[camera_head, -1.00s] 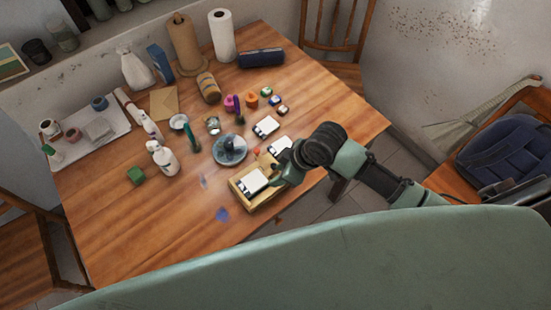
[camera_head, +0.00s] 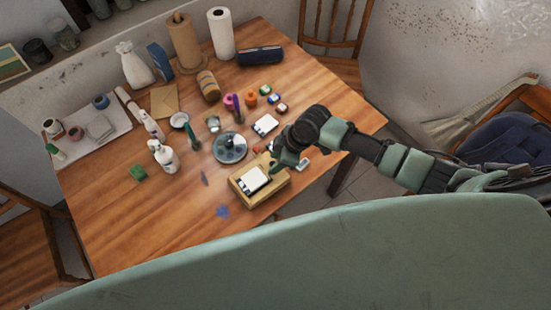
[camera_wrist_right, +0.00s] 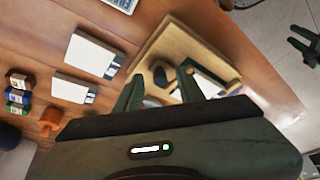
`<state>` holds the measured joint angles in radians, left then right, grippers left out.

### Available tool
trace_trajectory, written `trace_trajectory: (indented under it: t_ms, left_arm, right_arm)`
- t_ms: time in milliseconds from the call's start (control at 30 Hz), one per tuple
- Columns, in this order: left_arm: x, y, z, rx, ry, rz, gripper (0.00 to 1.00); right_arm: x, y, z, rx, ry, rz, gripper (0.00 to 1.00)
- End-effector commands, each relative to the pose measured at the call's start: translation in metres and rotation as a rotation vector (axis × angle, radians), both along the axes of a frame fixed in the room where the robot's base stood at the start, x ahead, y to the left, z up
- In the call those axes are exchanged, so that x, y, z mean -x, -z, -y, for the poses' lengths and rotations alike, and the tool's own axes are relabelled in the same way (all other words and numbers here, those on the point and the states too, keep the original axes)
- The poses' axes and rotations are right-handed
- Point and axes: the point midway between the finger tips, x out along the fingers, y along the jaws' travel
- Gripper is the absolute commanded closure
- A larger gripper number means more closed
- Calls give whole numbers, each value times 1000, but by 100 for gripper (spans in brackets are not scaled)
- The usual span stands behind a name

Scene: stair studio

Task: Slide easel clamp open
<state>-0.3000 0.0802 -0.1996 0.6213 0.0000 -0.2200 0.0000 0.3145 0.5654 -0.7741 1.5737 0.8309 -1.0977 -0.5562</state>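The small wooden easel (camera_head: 262,200) lies near the table's right front edge with a white panel (camera_head: 254,179) on it. In the right wrist view, the easel's wooden frame (camera_wrist_right: 205,32) fills the upper middle, with the white panel (camera_wrist_right: 211,86) partly hidden. A dark knob-like piece (camera_wrist_right: 160,75), perhaps the clamp, shows on the easel between my fingertips; contact is unclear. My right gripper (camera_head: 274,166) is over the easel's far end; its fingers stand apart in the wrist view (camera_wrist_right: 160,82). A dark two-pronged shape, seemingly my left gripper (camera_wrist_right: 302,44), is away from the easel.
A round palette-like dish (camera_head: 229,148) stands just beyond the easel. White bottles (camera_head: 164,157) stand left. The table front left of the easel is mostly clear.

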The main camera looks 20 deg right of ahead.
Motion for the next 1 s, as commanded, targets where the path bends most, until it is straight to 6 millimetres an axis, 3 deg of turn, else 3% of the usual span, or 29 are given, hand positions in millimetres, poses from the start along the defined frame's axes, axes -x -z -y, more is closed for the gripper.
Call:
trace_trajectory:
  t_ms: [267, 400, 1000]
  left_arm:
    - [0, 0, 0, 0, 1, -1, 64]
    - [1, 0, 0, 1, 1, -1, 64]
    - [1, 0, 0, 0, 1, -2, 64]
  right_arm:
    - [0, 1, -1, 0, -1, 2, 64]
    - [0, 1, -1, 0, 0, 1, 100]
    - [0, 1, 0, 0, 0, 1, 100]
